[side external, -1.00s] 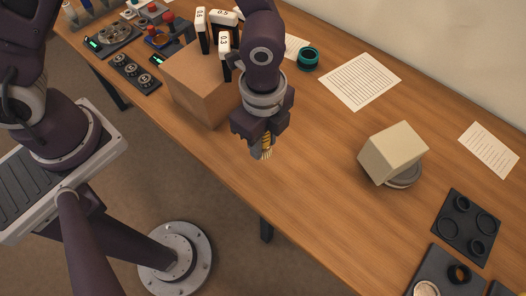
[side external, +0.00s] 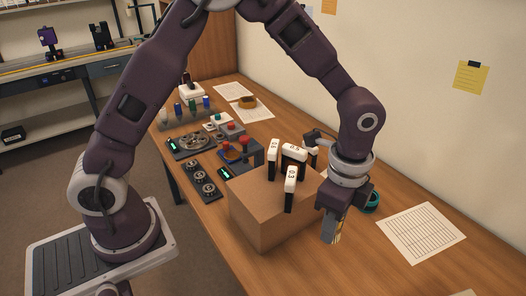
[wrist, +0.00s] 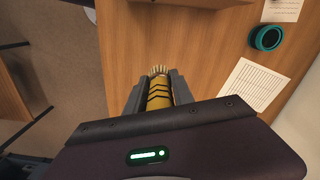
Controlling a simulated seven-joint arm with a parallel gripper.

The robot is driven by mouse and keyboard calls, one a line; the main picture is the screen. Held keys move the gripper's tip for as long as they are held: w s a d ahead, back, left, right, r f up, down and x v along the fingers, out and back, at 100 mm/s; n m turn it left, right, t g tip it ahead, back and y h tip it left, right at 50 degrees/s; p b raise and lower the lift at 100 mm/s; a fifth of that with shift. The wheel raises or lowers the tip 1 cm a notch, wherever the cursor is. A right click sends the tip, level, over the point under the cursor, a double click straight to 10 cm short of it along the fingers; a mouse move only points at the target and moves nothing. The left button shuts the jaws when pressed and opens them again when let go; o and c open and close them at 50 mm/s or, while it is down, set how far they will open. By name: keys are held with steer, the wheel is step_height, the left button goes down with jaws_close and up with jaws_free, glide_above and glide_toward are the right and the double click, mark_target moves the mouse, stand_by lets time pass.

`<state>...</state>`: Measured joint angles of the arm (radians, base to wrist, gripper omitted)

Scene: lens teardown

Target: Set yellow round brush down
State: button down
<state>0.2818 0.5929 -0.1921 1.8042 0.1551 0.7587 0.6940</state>
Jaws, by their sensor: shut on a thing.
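The yellow round brush (wrist: 159,97) has dark chevron bands and a pale bristle tip pointing away from the wrist. My gripper (wrist: 157,88) is shut on it, one finger on each side. In the side external view, my gripper (side external: 331,228) points down beside the brown box, to its right. The brush appears held above the wooden table (side external: 370,264); the exact gap cannot be told.
The brown box (side external: 263,217) carries several white-and-black numbered tools (side external: 290,178). A teal ring (wrist: 267,38) and a printed sheet (side external: 420,233) lie to the right. Dark trays of parts (side external: 204,180) lie left of the box. Bare wood lies in front of my gripper.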

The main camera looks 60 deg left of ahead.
steer(key=w+a+n, duration=0.8)
steer(key=w+a, duration=0.7)
steer(key=a, duration=0.4)
steer(key=a+n, duration=0.6)
steer(key=a, duration=2.2)
steer(key=f, duration=1.4)
steer(key=shift+w+a+f, duration=0.4)
steer(key=shift+f, duration=0.15)
steer(key=c, duration=1.1)
jaws_free()
